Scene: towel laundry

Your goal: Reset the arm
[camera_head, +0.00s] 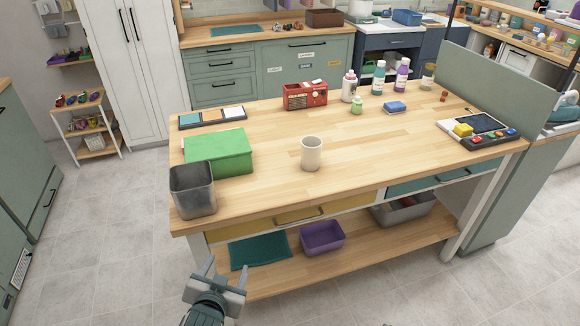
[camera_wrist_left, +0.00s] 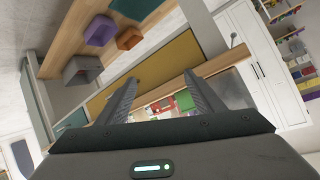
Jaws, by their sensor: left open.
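My left gripper (camera_head: 224,276) is low in the head view, in front of the wooden table's front left part. Its two fingers stand apart with nothing between them. In the left wrist view the open fingers (camera_wrist_left: 160,98) point toward the table and its drawers. The gripper touches nothing that I can see. My right gripper is in neither view.
The wooden table (camera_head: 255,205) carries a metal bin (camera_head: 193,191), green box (camera_head: 219,152), cream cup (camera_head: 311,153), red radio-like box (camera_head: 305,95) and several bottles. Its lower shelf holds a purple bin (camera_head: 322,237) and teal cloth (camera_head: 260,252). The floor at left (camera_head: 105,220) is clear.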

